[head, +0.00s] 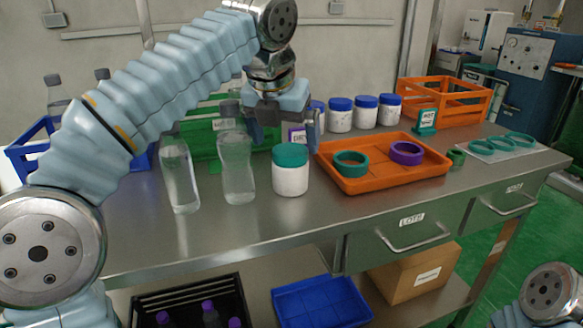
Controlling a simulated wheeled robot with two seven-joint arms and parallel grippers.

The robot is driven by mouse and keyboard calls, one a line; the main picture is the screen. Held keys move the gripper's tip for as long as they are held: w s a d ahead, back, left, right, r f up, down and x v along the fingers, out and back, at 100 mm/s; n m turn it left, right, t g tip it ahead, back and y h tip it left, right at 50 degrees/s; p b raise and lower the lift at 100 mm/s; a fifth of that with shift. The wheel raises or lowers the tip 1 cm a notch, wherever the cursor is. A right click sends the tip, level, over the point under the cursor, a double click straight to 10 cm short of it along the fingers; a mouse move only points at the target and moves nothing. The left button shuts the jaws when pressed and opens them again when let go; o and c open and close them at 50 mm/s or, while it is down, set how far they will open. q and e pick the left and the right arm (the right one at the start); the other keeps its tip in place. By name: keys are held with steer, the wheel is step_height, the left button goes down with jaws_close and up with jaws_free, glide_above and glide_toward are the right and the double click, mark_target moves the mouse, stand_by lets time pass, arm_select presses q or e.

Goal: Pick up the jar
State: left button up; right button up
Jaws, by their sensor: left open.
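A white jar (290,180) with a teal lid stands upright near the front middle of the steel table (240,225). Several white jars with blue lids (340,119) stand in a row behind it. My left gripper (286,138) points down with its fingers apart, just above and behind the teal-lidded jar in the picture. It is open, and nothing shows between its fingers. Whether it touches the lid is unclear. Of my right arm only a joint shows at the lower right corner; its gripper is out of view.
Two clear bottles (180,178) stand left of the jar. An orange tray (374,181) with a teal ring (351,158) and a purple ring (406,148) lies close on its right. A green crate (205,143) and an orange crate (446,108) stand behind.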

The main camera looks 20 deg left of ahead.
mark_target(291, 165)
arm_select(q)
steer(key=x, duration=0.4)
steer(key=b+x, duration=0.1)
steer(key=x, duration=0.3)
steer(key=shift+s+d+b, duration=0.1)
steer(key=shift+s+b, duration=0.15)
steer(key=shift+b, duration=0.05)
steer(key=c, duration=1.2)
